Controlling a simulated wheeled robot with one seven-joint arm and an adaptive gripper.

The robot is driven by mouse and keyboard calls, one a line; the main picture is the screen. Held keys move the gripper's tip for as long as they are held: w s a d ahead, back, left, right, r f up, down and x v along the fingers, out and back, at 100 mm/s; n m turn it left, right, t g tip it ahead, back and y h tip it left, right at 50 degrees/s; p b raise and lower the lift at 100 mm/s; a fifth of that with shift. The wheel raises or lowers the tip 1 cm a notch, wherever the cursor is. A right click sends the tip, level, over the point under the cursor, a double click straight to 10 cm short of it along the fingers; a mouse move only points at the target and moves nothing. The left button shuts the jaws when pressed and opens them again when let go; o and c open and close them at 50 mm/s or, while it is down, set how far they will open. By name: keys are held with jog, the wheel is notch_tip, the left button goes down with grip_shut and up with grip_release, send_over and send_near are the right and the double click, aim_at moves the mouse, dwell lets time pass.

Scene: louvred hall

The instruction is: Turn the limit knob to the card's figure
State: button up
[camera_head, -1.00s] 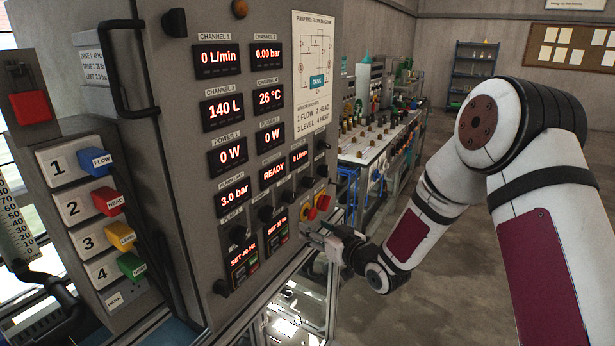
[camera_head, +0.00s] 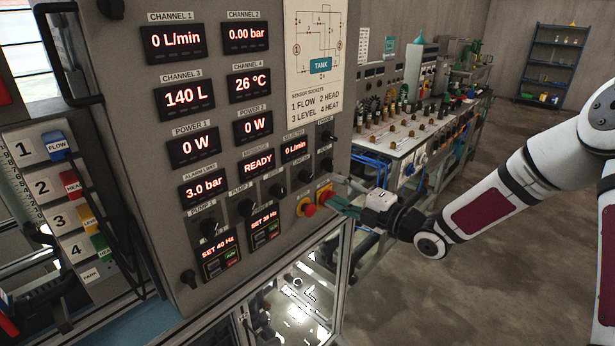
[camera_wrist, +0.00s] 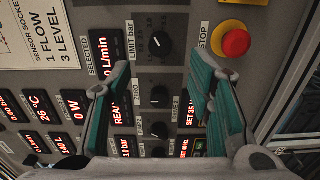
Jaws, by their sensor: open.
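The limit knob (camera_wrist: 160,45) is a black round knob with a white pointer mark, under a "LIMIT bar" label in the wrist view. In the head view it is the small black knob (camera_head: 304,177) above a red stop button. In the head view my gripper (camera_head: 336,192) is at the panel's lower right. The card is not visible now; the alarm limit display (camera_head: 205,185) reads 3.0 bar.
The red stop button (camera_wrist: 236,42) on a yellow plate sits close to the right finger. More black knobs (camera_wrist: 158,96) line up beside the limit knob. A handle bar (camera_head: 70,60) projects at the panel's left. Open floor (camera_head: 450,290) lies to the right.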

aim_at(309, 178)
jog(key=shift+b+x, duration=1.7)
jog(key=shift+x, duration=2.95)
jog(key=shift+d, duration=0.1)
jog(key=shift+c, duration=0.6)
grip_shut()
